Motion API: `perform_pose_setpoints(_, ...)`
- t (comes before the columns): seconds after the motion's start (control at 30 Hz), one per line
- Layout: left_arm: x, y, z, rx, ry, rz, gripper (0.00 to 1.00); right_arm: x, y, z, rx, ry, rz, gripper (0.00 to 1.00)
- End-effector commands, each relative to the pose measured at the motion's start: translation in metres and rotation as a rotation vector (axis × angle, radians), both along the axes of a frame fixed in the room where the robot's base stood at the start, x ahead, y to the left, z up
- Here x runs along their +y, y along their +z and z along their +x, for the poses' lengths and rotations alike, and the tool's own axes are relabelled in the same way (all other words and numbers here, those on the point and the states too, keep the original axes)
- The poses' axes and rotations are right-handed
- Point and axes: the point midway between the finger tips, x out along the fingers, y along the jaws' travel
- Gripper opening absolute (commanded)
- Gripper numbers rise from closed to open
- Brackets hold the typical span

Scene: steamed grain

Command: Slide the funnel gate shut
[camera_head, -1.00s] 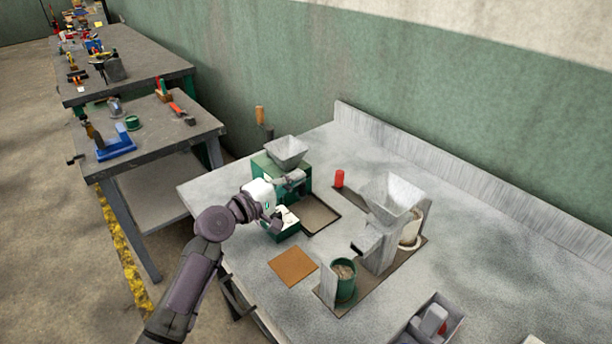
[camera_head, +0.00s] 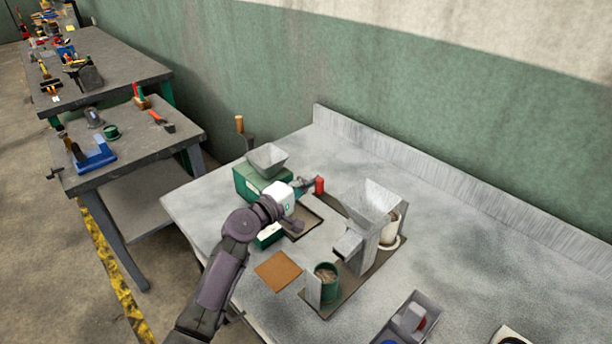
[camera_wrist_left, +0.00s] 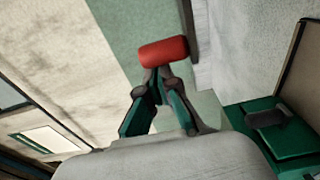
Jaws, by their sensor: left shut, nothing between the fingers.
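The grey metal funnel (camera_head: 372,203) stands on a bracket on the grey bench. A short red cylinder (camera_head: 319,186), which looks like a handle, is to its left at the back; I cannot tell clearly how it joins the funnel's gate. My left gripper (camera_head: 310,183) is shut and empty, its tips right at the left side of the red cylinder. In the left wrist view, the closed fingertips (camera_wrist_left: 158,70) meet the lower edge of the red cylinder (camera_wrist_left: 163,52), touching or nearly so. The gate plate itself is not clearly visible. My right gripper is out of view.
A green mill (camera_head: 246,181) with a small hopper (camera_head: 267,159) stands behind my left arm. A green cup of grain (camera_head: 326,275), a white pot (camera_head: 391,238), an orange-brown mat (camera_head: 277,271) and a grey bin (camera_head: 411,318) are on the bench. The back right is clear.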

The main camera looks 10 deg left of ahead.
Motion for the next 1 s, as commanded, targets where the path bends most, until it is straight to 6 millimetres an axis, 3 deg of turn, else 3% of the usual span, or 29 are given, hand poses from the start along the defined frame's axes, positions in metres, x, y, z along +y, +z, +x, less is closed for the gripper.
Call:
perform_pose_setpoints(0.23,-0.003,0.001,-0.002,0.0,-0.001,-0.001,0.0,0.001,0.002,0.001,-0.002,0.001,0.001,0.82)
perform_pose_setpoints(0.5,-0.031,0.001,-0.021,0.001,-0.003,0.0,0.0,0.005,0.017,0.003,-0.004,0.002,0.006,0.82)
perform_pose_setpoints(1.0,-0.032,-0.001,-0.016,0.001,-0.004,-0.002,0.0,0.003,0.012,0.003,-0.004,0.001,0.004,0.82)
